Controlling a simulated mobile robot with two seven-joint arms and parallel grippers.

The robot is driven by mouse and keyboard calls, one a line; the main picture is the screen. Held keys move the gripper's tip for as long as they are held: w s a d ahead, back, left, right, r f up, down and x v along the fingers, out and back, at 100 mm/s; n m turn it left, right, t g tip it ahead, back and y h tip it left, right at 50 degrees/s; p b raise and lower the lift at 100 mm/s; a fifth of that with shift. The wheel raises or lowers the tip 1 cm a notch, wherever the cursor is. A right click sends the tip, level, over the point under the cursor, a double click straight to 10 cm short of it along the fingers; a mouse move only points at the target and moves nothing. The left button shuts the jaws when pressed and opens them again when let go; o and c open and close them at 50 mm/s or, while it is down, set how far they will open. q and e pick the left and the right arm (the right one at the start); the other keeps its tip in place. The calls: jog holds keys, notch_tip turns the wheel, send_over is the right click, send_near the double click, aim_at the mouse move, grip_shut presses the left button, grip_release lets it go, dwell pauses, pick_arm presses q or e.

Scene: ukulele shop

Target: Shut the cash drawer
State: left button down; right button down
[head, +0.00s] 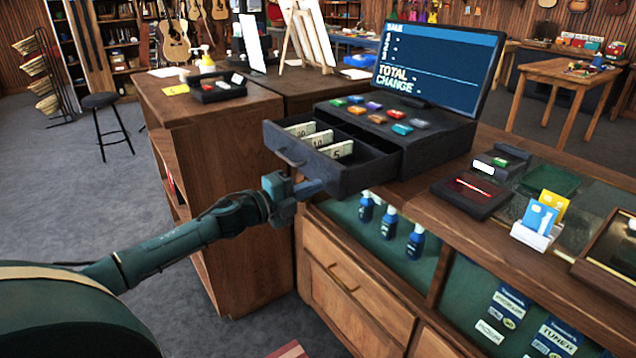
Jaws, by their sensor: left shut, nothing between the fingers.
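The black cash register (420,138) stands on the wooden counter with colored keys on top and a tilted screen (436,62) behind them. Its cash drawer (345,176) is pulled out toward the front left, past the counter edge. Banknotes marked with numbers (311,139) stand in its compartments, and other compartments look empty. My left gripper (312,188) is shut and empty, just below and in front of the drawer's front face. I cannot tell whether it touches the drawer. My right gripper is not in view.
Blue bottles (388,222) sit behind glass below the drawer. A wooden cabinet (235,125) stands left of the drawer. The grey floor at left is mostly clear, with a black stool (102,101).

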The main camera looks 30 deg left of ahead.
pick_arm(q)
jog(key=shift+w+d+r, duration=0.15)
jog(key=shift+w+d, duration=0.05)
jog(key=shift+w, duration=0.3)
jog(key=shift+w+d, duration=0.25)
jog(key=shift+w, duration=0.25)
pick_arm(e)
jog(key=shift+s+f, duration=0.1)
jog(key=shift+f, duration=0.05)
pick_arm(q)
jog(key=shift+w, duration=0.15)
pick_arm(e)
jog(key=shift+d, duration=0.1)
